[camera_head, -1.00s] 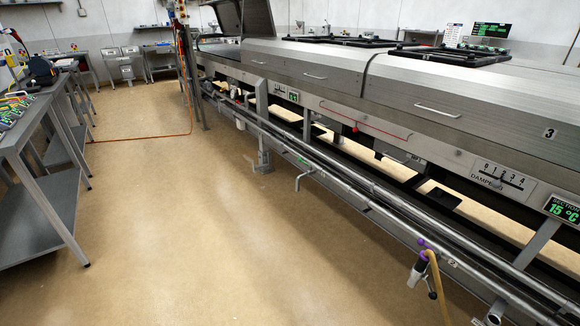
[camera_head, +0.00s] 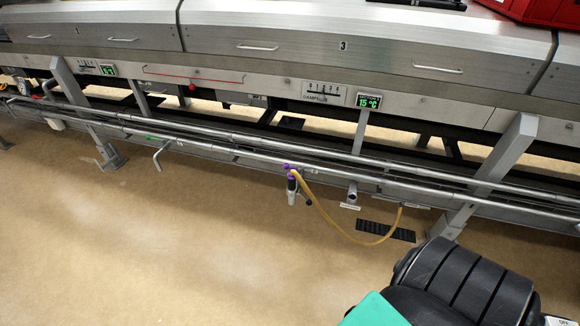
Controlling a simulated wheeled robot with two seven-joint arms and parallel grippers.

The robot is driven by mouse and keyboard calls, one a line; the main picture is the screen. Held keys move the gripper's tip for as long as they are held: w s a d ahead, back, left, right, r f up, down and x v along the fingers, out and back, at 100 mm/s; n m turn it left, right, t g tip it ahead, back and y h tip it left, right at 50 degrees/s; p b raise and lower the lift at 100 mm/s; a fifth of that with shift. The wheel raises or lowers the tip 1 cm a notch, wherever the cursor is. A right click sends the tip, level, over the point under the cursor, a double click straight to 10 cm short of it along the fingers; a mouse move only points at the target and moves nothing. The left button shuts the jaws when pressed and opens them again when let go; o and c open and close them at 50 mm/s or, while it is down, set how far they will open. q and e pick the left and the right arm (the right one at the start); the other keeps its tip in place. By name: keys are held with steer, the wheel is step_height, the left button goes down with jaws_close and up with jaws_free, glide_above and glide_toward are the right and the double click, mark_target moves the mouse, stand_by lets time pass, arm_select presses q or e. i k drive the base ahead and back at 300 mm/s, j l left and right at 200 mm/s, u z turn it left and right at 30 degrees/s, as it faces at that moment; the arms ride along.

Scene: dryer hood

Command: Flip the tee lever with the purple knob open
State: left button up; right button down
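The tee lever's purple knob (camera_head: 287,167) shows on the lower steel pipe, near the middle of the head view. A small tee fitting with a pale, dark-topped body (camera_head: 292,190) hangs below the pipe there. A tan hose (camera_head: 335,230) runs from the fitting, sags to the right and rises again to a lower rail. The fitting is too small to tell the lever's exact angle. Neither of my grippers is in view.
Two long pipes (camera_head: 225,139) run along the machine's front below the steel hood (camera_head: 390,40). A grey support leg (camera_head: 495,175) stands at right. A black ribbed object (camera_head: 465,285) with a green part fills the lower right. Open floor (camera_head: 150,250) lies at lower left.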

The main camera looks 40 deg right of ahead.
mark_target(285, 166)
steer(key=i+l, duration=0.15)
steer(key=l, duration=0.2)
steer(key=i+l, duration=0.2)
steer(key=l, duration=0.15)
steer(key=i+l, duration=0.15)
steer(key=l, duration=0.15)
